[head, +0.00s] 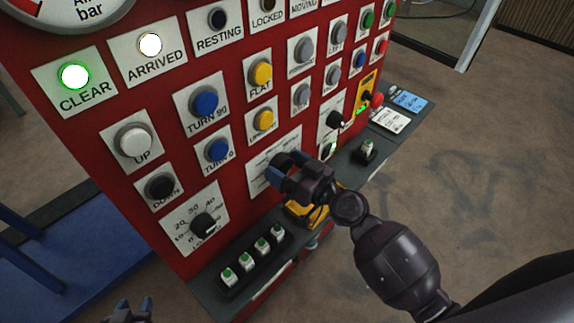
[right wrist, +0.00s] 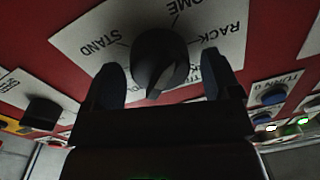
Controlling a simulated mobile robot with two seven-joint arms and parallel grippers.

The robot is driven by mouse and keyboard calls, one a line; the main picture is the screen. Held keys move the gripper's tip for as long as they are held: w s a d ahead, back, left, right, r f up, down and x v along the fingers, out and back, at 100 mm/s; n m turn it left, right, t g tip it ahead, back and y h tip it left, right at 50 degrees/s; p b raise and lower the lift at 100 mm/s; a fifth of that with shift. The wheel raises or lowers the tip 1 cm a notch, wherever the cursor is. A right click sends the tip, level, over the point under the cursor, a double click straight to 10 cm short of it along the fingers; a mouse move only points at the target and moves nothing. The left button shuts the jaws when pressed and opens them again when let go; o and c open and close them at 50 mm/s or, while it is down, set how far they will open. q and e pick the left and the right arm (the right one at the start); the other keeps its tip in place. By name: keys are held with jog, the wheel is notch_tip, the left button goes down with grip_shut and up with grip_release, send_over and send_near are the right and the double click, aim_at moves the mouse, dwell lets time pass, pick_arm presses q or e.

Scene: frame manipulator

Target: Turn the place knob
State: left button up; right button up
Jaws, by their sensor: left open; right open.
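The place knob (right wrist: 158,60) is black and round with a ridged grip. It sits on a white plate (right wrist: 85,42) marked STAND, HOME and RACK in the right wrist view. In the head view its plate (head: 256,184) is partly covered by my right gripper (head: 284,170), which hides most of the knob. My right gripper is open, and its fingers show in the right wrist view (right wrist: 160,84) on either side of the knob. There is a visible gap beside each finger. My left gripper (head: 130,311) is open and empty at the bottom left of the head view.
The red panel carries several buttons, including a blue one (head: 217,150) and a yellow one (head: 263,119). A numbered dial (head: 203,225) is lower left of the knob. A ledge below holds green-topped switches (head: 252,258). A red button (head: 377,99) is at the right.

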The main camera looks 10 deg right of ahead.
jog(key=c, duration=0.9)
pick_arm(q)
jog(key=shift+s+f, duration=0.15)
jog(key=shift+s, duration=0.1)
jog(key=shift+f, duration=0.1)
